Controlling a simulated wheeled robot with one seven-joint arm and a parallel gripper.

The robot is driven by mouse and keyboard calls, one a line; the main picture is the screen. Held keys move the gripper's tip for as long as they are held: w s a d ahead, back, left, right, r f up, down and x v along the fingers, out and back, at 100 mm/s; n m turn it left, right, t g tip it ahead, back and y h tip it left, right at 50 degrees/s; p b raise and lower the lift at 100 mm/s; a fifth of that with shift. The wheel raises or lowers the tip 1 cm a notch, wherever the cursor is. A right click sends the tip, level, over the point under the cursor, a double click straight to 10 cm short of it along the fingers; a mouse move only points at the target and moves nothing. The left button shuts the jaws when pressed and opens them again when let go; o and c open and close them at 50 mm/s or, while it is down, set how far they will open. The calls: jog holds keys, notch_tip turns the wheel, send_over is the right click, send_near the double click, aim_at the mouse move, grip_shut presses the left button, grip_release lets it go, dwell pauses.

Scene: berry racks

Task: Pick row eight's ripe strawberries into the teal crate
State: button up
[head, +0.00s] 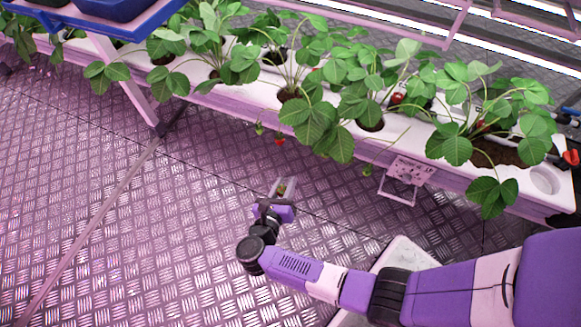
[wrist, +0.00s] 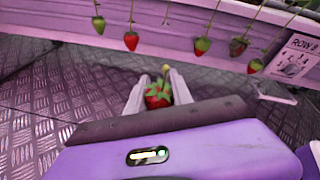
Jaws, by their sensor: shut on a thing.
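My gripper (head: 283,188) is shut on a red strawberry (wrist: 157,97) with a green leafy cap, which sits between the two pale fingers in the wrist view. The gripper is in front of the white trough, above the metal floor. A red berry (head: 279,141) hangs below the trough edge in the head view. I see no teal crate.
The white planting trough (head: 520,205) with leafy plants runs across the head view. A "ROW 8" sign (wrist: 296,57) hangs on its front and also shows in the head view (head: 410,172). A blue crate (head: 110,8) stands on a blue-topped stand at upper left. The floor at left is clear.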

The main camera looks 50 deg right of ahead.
jog(key=shift+s+a, duration=0.25)
jog(key=shift+a, duration=0.2)
jog(key=shift+s+a+b, duration=0.2)
jog(key=shift+s+a, duration=0.1)
jog(key=shift+a, duration=0.5)
jog(key=shift+s+a+b, duration=0.15)
jog(key=shift+s+a, duration=0.1)
jog(key=shift+a, duration=0.5)
jog(key=shift+s+a+b, duration=0.2)
jog(key=shift+s+a, duration=0.1)
jog(key=shift+a, duration=0.5)
